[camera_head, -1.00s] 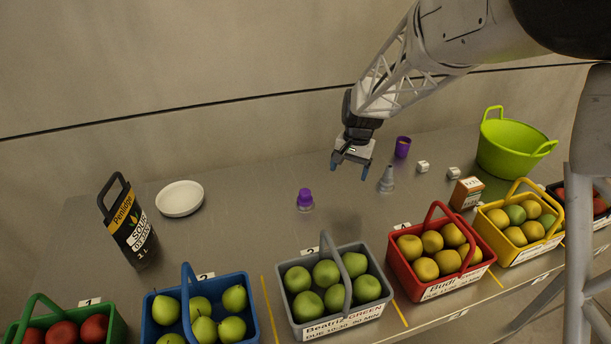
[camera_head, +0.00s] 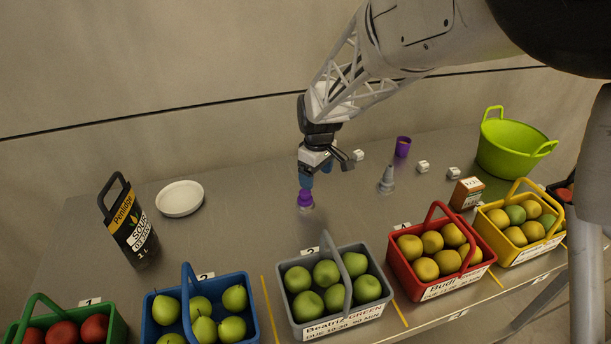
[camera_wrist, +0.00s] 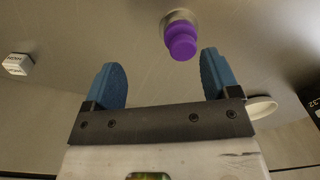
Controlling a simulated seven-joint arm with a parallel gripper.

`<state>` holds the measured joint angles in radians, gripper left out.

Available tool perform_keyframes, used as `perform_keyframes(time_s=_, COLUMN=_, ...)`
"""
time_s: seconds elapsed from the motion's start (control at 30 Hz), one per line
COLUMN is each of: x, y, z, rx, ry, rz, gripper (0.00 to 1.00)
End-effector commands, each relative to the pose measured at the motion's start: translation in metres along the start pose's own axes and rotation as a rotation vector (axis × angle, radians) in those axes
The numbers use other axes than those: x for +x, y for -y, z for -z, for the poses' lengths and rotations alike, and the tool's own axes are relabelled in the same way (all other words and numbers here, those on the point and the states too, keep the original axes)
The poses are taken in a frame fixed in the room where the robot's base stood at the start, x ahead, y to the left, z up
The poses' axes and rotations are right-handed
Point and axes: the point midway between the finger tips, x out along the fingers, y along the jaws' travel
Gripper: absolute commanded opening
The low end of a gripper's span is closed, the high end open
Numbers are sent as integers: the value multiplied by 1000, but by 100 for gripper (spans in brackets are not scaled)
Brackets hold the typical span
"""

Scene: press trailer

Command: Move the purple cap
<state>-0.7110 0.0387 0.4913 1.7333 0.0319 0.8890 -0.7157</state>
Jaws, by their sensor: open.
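The purple cap (camera_head: 305,196) sits on a small clear or grey base on the metal table, in the middle of the head view. In the wrist view the purple cap (camera_wrist: 181,42) lies beyond the fingertips, right of the middle between them. My gripper (camera_head: 306,181) is just above the cap in the head view, pointing down. Its two blue fingers are spread wide with nothing between them, as the wrist view of my gripper (camera_wrist: 163,75) shows. Whether a finger touches the cap cannot be told from the head view.
A grey cone (camera_head: 387,180), a purple cup (camera_head: 403,147) and small white blocks (camera_head: 422,167) stand to the right. A white plate (camera_head: 180,198) and a black carton (camera_head: 130,222) are left. Fruit baskets, including a grey one (camera_head: 335,322), line the front. A green tub (camera_head: 512,150) stands back right.

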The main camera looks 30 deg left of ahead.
Motion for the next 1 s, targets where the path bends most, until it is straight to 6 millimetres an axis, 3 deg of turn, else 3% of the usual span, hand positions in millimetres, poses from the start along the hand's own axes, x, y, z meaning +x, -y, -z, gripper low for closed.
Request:
perform_keyframes(time_s=0.2, x=-1, y=17, z=10, rx=-244, ry=6, rz=-14, gripper=82)
perform_keyframes(time_s=0.4, x=-2, y=25, z=14, rx=-379, ry=11, rz=-22, gripper=82)
perform_keyframes(time_s=1.0, x=0, y=27, z=15, rx=-420, ry=13, rz=-24, gripper=82)
